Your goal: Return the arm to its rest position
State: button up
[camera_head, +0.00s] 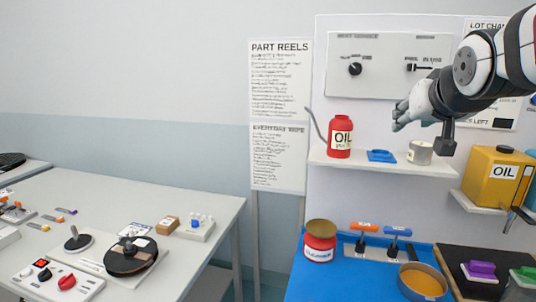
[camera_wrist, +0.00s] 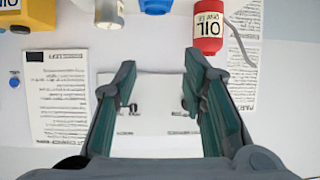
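My gripper (camera_head: 408,110) shows in the camera_head view at the upper right, at the end of my arm. It is in front of the wall panel, above a small shelf (camera_head: 370,164). In the camera_wrist view the two fingers of my gripper (camera_wrist: 158,90) stand wide apart with nothing held between them. The wall panel (camera_wrist: 160,115) shows behind the gap. My arm comes in from the right edge of the camera_head view, and part of it lies outside the frame.
The shelf holds a red oil can (camera_head: 340,137), a blue item (camera_head: 381,156) and a pale jar (camera_head: 420,152). A yellow oil can (camera_head: 494,178) stands at right. Below, a blue mat (camera_head: 345,275) bears orange-handled and blue-handled tools. A grey table (camera_head: 200,245) is at left.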

jog(key=s+a+f+g+y, duration=0.1)
jog(key=s+a+f+g, duration=0.1)
jog(key=s+f, duration=0.3)
jog(key=s+a+f+n+g+y, duration=0.1)
jog(key=s+a+f+g, duration=0.2)
jog(key=s, duration=0.9)
jog(key=s+a+f+n+g, duration=0.1)
jog(key=s+a+f+g, duration=0.1)
jog(key=s+a+f, duration=0.3)
jog(key=s+f, duration=0.4)
jog(key=shift+s+f+y, duration=0.2)
jog(key=shift+s+y, duration=0.05)
jog(key=shift+y, duration=0.15)
